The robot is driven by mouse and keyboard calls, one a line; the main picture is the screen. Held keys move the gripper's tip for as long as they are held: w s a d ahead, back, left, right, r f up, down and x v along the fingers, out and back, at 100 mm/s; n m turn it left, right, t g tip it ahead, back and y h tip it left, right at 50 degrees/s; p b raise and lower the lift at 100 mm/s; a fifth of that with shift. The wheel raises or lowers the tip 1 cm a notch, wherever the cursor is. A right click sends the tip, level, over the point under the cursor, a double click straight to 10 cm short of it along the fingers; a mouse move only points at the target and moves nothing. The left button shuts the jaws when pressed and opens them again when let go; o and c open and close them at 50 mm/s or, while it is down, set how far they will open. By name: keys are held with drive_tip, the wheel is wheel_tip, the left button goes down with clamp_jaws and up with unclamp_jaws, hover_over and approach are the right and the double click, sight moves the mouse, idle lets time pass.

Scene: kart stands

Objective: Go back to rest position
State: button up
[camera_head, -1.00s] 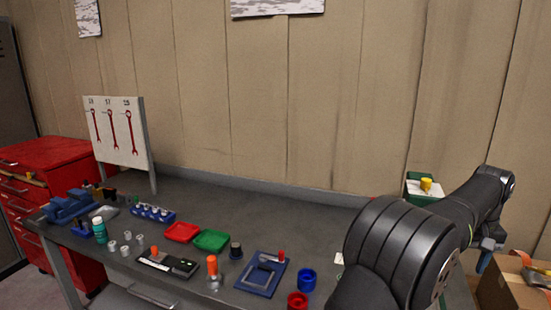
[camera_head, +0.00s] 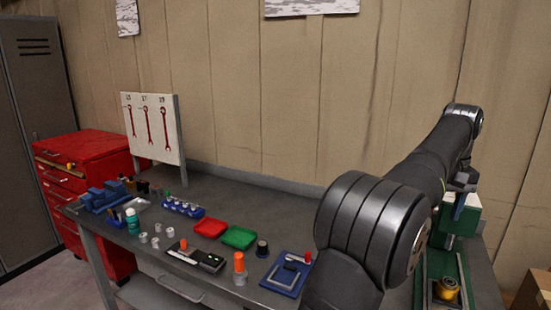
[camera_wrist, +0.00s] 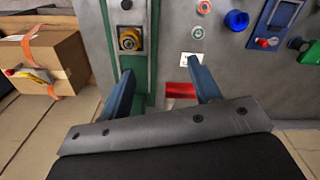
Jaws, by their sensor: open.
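My gripper (camera_wrist: 161,76) is open, with its two blue fingers apart and nothing held between them. In the wrist view it hangs over the front part of the bench, beside a green fixture (camera_wrist: 152,55). A brass-coloured round part (camera_wrist: 130,38) sits in that fixture. In the head view my arm reaches over the right side of the bench. There a blue finger (camera_head: 460,205) shows in front of the green fixture (camera_head: 433,264), partly hiding its upright. The brass part also shows in the head view (camera_head: 447,289). A red block (camera_wrist: 180,90) shows between the fingers, below them.
The grey bench (camera_head: 225,187) carries red (camera_head: 210,228) and green (camera_head: 238,238) trays, a blue frame (camera_head: 286,275) and several small parts. A red drawer cabinet (camera_head: 85,160) stands at the left. A cardboard box (camera_wrist: 60,52) lies beside the bench. The wall is behind.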

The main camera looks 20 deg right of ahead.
drive_tip(key=w+a+r, duration=0.1)
drive_tip(key=w+a, duration=0.6)
drive_tip(key=w, duration=0.4)
drive_tip(key=shift+w+r+n, duration=0.3)
drive_tip(key=shift+r, duration=0.05)
drive_tip(key=shift+o, duration=0.2)
drive_tip(key=o, duration=0.9)
drive_tip(key=s+d+f+m+t+h, duration=0.1)
drive_tip(key=s+d+f+m+h, duration=0.2)
drive_tip(key=s, duration=0.6)
drive_tip(key=s+d+f+m+h, duration=0.1)
drive_tip(key=s+d+f+m, duration=0.15)
drive_tip(key=s+f, duration=0.4)
drive_tip(key=x, duration=0.8)
drive_tip(key=shift+s+d+f+n, duration=0.2)
drive_tip(key=shift+s+d+n, duration=0.3)
drive_tip(key=shift+s, duration=0.2)
